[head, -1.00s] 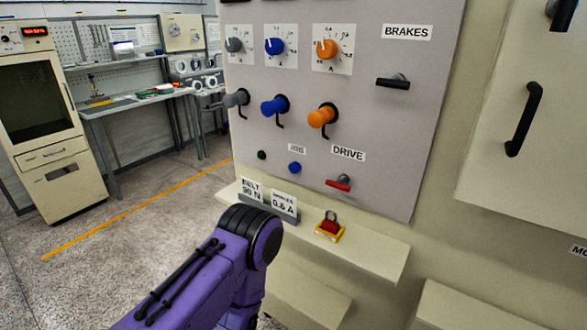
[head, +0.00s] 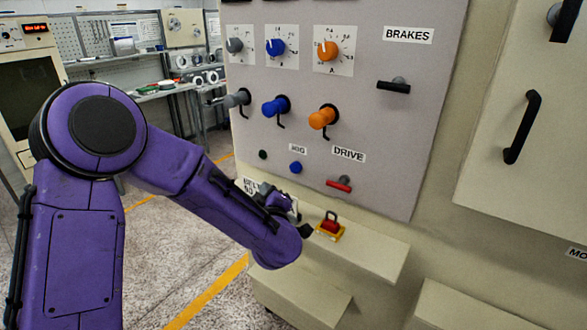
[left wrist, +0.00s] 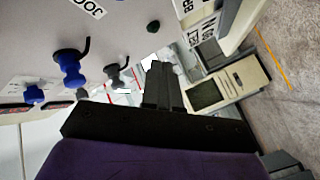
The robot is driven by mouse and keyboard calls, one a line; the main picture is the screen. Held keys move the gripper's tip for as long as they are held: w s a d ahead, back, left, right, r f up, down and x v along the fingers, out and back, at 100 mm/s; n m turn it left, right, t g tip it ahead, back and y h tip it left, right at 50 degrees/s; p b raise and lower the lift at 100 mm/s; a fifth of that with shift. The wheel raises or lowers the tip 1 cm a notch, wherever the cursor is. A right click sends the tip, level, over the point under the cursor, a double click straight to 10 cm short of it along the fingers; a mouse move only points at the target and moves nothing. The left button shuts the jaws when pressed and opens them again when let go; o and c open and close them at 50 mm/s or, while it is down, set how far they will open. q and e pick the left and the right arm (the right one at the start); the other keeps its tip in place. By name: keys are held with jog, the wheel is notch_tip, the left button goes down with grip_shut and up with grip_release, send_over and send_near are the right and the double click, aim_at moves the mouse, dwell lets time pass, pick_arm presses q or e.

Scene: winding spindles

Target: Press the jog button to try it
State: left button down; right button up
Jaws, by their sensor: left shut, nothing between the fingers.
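The jog button is a small round blue button (head: 296,167) under the JOG label (head: 298,149) on the grey panel, in the head view. A dark green button (head: 263,154) sits to its left and also shows in the left wrist view (left wrist: 153,26). My left gripper (left wrist: 158,70) is shut and empty. In the head view it is largely hidden by my purple forearm, below the buttons and apart from the blue one. My right gripper is not in view.
A red DRIVE handle (head: 339,185) sticks out right of the blue button. A red and yellow padlock-like part (head: 330,227) stands on the ledge (head: 375,252) below. Grey, blue (head: 275,107) and orange (head: 322,118) knobs project above the buttons.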

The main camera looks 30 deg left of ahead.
aim_at(295, 168)
pick_arm(q)
jog(key=shift+w, duration=0.15)
jog(key=w, duration=0.2)
jog(key=w+b, duration=0.1)
jog(key=w, duration=0.4)
jog(key=shift+w+d, duration=0.15)
jog(key=shift+d, duration=0.1)
jog(key=shift+w+d, duration=0.1)
jog(key=shift+w, duration=0.6)
dwell(1.4)
jog(key=shift+w, duration=0.4)
jog(key=shift+w, duration=0.45)
dwell(0.5)
jog(key=shift+s, duration=0.9)
jog(key=shift+s, duration=0.1)
